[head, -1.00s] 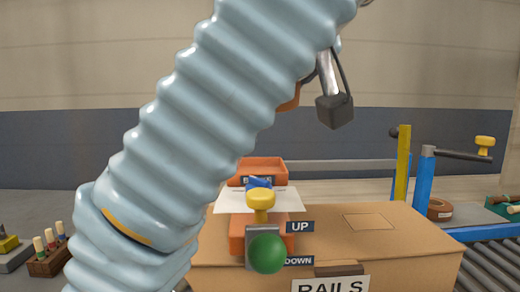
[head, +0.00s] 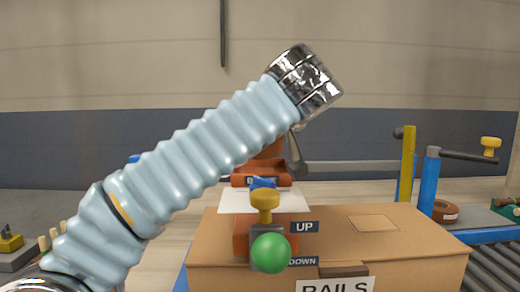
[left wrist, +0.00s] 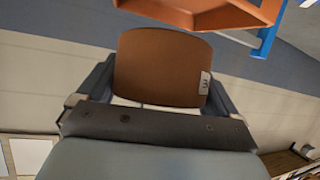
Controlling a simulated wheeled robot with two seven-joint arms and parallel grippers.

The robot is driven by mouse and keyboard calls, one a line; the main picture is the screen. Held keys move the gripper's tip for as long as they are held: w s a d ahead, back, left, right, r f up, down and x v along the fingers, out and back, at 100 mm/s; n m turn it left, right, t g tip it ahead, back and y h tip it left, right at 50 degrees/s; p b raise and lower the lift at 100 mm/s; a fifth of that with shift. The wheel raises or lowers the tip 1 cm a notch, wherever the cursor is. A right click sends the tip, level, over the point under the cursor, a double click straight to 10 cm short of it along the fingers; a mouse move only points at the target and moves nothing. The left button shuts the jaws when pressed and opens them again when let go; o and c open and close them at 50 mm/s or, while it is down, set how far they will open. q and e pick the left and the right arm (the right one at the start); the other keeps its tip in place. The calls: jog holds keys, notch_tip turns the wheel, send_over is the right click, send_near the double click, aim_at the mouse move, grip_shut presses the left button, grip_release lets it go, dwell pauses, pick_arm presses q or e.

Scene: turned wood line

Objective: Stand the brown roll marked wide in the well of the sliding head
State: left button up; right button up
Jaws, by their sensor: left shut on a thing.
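My left gripper (left wrist: 158,80) is shut on a brown roll (left wrist: 160,62), with one finger on each side of it. A small white label with a dark mark shows at the roll's right edge, tilted and hard to read. In the head view the roll (head: 270,150) is partly hidden behind my left arm, just above the orange sliding head (head: 262,179). The sliding head also shows near the roll in the left wrist view (left wrist: 200,14). I cannot see into its well or tell whether the roll touches it. My right gripper is not in view.
A cardboard box (head: 400,245) marked RAILS fills the front middle, behind a yellow knob (head: 265,200) and green ball (head: 270,253) by UP and DOWN signs. Another brown roll (head: 444,211) lies at right near blue and yellow posts. Rollers (head: 490,270) run at front right.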

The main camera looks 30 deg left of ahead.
pick_arm(q)
jog(key=shift+w+a+f, duration=0.1)
jog(key=shift+f, duration=0.7)
jog(key=shift+w+a+f, duration=0.1)
jog(key=shift+f, duration=0.7)
jog(key=shift+f+b, duration=0.3)
jog(key=shift+b, duration=0.2)
jog(key=o, duration=0.8)
jog(key=shift+r, duration=0.15)
jog(key=v, duration=1.3)
jog(key=shift+s+d+p, duration=0.3)
jog(key=shift+p, duration=0.05)
